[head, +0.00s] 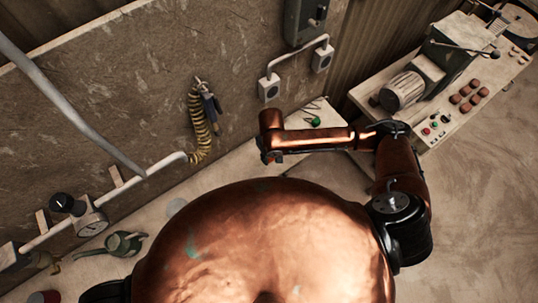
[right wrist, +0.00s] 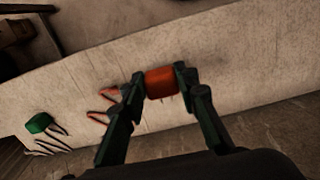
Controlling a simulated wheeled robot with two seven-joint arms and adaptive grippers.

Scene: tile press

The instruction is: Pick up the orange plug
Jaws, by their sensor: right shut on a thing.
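In the right wrist view the orange plug (right wrist: 160,83), a short orange-red block, sits between the two fingertips of my right gripper (right wrist: 161,84). The fingers are shut on it from both sides. The pale bench top lies behind it; I cannot tell whether the plug touches the bench. My left gripper is not in view.
A green plug-like piece (right wrist: 40,123) with thin prongs lies on the bench, also in the head view (head: 316,122). Thin red loops (right wrist: 104,106) lie left of my gripper. A machine (head: 447,50) stands at right; a yellow coiled hose (head: 197,125) hangs on the wall.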

